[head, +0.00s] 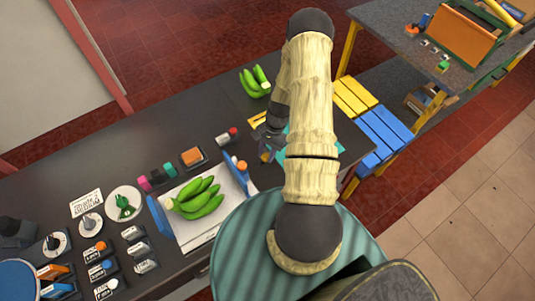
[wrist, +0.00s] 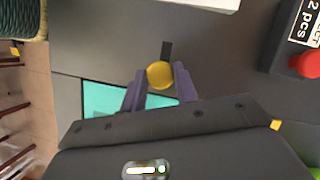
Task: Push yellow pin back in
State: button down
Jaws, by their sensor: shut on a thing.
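The yellow pin (wrist: 160,75) shows in the wrist view as a round yellow head. It sits between the two purple fingers of my gripper (wrist: 160,71), which is shut on it. A dark narrow strip (wrist: 167,50) lies just beyond the pin on the grey surface. In the head view my gripper (head: 268,140) is low over the dark counter, partly hidden by my arm. I cannot make out the pin there. How deep the pin sits cannot be told.
A teal panel (wrist: 105,97) lies beside the gripper. A box with a red button (wrist: 306,64) is at the right of the wrist view. In the head view, green bananas lie on a white tray (head: 195,236), with more bananas (head: 250,84) at the counter's back. Several labelled knobs and switches stand left.

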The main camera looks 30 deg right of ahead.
jog(key=shift+d, duration=0.25)
jog(key=c, duration=1.1)
grip_release()
jog(key=shift+d, duration=0.1)
jog(key=shift+o, duration=0.2)
jog(key=shift+r, duration=0.1)
jog(key=shift+w+d+r+b, duration=0.2)
jog(key=shift+r+b, duration=0.1)
jog(key=shift+r, duration=0.2)
jog(key=b+v, duration=0.4)
jog(key=v, duration=1.2)
jog(key=shift+s+r, duration=0.15)
jog(key=shift+s, duration=0.05)
jog(key=shift+a, duration=0.1)
